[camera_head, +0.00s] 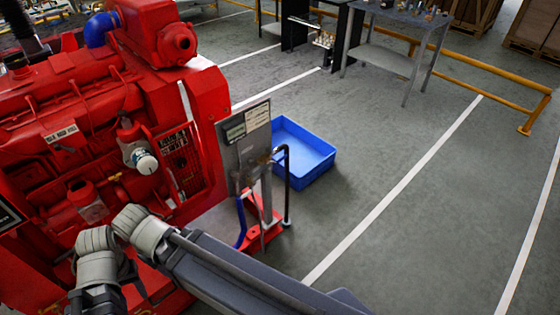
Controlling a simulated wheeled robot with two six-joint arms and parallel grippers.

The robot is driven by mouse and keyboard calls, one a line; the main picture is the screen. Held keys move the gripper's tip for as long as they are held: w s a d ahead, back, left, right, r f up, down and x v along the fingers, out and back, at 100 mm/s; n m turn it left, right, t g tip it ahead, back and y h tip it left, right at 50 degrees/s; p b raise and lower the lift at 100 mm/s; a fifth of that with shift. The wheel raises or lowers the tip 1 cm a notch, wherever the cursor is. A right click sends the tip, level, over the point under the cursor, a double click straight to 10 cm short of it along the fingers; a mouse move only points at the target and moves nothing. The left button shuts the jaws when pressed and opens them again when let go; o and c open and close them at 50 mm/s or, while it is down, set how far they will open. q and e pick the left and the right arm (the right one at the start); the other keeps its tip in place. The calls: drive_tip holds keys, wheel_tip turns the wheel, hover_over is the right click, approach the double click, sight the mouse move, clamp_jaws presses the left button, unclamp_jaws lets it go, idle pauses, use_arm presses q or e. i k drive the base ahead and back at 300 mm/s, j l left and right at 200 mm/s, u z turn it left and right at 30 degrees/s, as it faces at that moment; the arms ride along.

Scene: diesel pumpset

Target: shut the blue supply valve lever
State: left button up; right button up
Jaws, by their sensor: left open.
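A slim blue upright piece (241,222) shows low on the small red stand beside the red engine; I cannot tell for sure whether it is the supply valve lever. My left arm comes in from the lower left, bends at its grey joints and runs toward the bottom edge right of centre. My left gripper is open at the end of this arm, low in the picture; its fingertips cannot be made out clearly. It appears apart from the blue piece, with nothing seen in it. My right gripper is not in view.
The red engine (60,120) fills the left side. A grey panel (243,135) and a black bent pipe (287,190) stand beside it. A blue bin (312,158) sits on the floor behind. A workbench (400,25) and yellow rail (480,85) stand further back. The floor at right is clear.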

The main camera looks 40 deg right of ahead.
sight(281, 159)
drive_tip(key=i+l, duration=0.3)
drive_tip(key=i, duration=0.15)
drive_tip(key=i+l+z, duration=0.25)
drive_tip(key=i, duration=0.15)
drive_tip(key=z, duration=2.6)
